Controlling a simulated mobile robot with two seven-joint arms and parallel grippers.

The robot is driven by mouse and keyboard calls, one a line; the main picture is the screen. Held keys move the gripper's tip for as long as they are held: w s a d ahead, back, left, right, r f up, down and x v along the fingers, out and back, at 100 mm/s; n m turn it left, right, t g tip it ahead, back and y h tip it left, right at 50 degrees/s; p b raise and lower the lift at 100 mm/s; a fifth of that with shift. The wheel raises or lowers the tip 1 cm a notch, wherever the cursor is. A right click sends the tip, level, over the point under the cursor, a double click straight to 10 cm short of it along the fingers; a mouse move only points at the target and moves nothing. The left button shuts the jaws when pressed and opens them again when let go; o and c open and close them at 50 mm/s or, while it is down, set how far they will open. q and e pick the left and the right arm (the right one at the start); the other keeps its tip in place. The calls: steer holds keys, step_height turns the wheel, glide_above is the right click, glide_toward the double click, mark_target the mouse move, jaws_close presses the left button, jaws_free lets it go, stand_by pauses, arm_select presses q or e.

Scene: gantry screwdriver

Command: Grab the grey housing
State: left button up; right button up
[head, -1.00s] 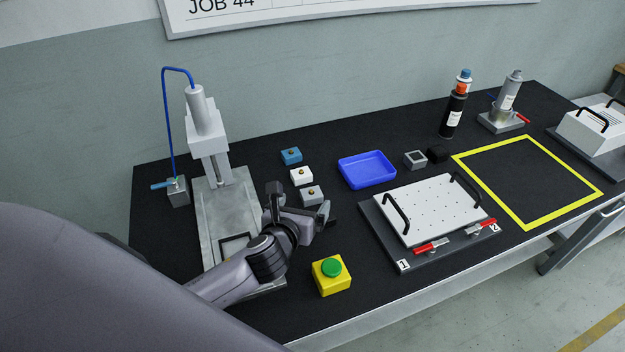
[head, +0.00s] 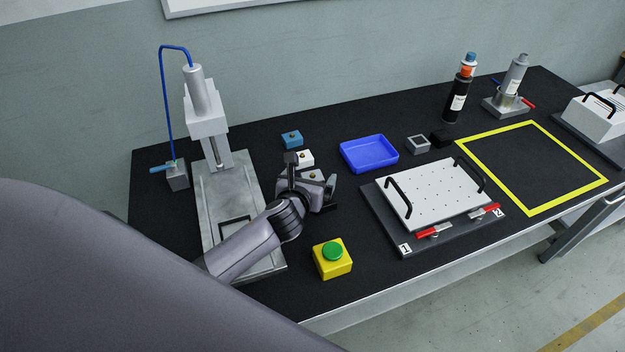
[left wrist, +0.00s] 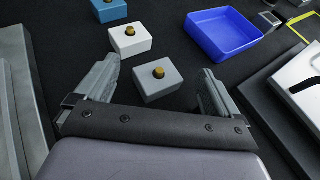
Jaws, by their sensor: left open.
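The grey housing (left wrist: 158,83) is a small grey block with a brass knob on top. In the left wrist view it sits on the black table just ahead of my left gripper (left wrist: 155,90), roughly centred between the two fingers. My left gripper is open and nothing is held in it. In the head view the left gripper (head: 312,190) largely covers the grey housing (head: 312,174), so only its top part shows. My right gripper is not in view.
A white housing (left wrist: 130,38) and a blue housing (left wrist: 109,10) stand in a row behind the grey one. A blue tray (head: 369,154) lies to the right. A white plate fixture (head: 437,200) and a yellow box with a green button (head: 332,260) are nearby. A press (head: 208,122) stands left.

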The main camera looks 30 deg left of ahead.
arm_select(q)
steer(key=c, duration=1.1)
steer(key=shift+r, duration=0.1)
steer(key=shift+c, duration=0.2)
